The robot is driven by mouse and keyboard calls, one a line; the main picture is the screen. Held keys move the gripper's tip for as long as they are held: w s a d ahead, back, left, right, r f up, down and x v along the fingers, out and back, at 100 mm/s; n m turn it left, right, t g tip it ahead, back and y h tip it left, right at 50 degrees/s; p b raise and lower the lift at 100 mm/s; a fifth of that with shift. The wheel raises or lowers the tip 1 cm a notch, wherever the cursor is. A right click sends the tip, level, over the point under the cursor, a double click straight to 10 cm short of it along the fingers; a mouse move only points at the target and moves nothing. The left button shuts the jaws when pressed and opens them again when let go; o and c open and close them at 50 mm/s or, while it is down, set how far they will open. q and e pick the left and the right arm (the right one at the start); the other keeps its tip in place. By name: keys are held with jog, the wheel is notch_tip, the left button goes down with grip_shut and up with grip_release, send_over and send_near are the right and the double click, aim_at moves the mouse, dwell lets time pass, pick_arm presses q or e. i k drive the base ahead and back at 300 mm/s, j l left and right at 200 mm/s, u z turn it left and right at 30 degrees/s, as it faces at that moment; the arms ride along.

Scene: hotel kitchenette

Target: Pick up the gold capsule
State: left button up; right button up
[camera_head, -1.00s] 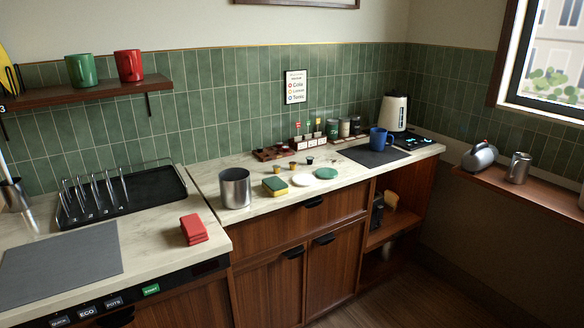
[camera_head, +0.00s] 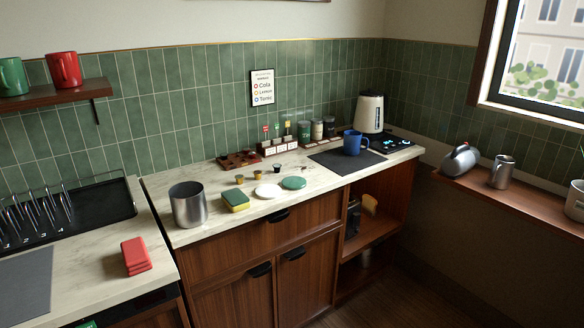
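Two small gold-coloured capsules stand on the pale marble counter (camera_head: 325,188), the left one (camera_head: 239,179) behind the sponge and the right one (camera_head: 259,174) a little farther back. They are too small to make out in detail. A small black capsule or cup (camera_head: 278,168) stands to their right. A dark wooden tray (camera_head: 237,160) with compartments lies behind them, near the tiled wall. Neither of my grippers shows in the view.
A steel canister (camera_head: 189,205), a green-and-yellow sponge (camera_head: 236,201), a white disc (camera_head: 268,191) and a green disc (camera_head: 293,183) lie in front of the capsules.

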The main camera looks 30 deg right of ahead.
aim_at(257, 174)
jog(key=i+l+z, duration=0.4)
jog(key=i+l, duration=0.15)
jog(key=l, duration=0.35)
jog(key=i+l+z, duration=0.4)
jog(key=i+l, duration=0.2)
jog(key=l, duration=0.15)
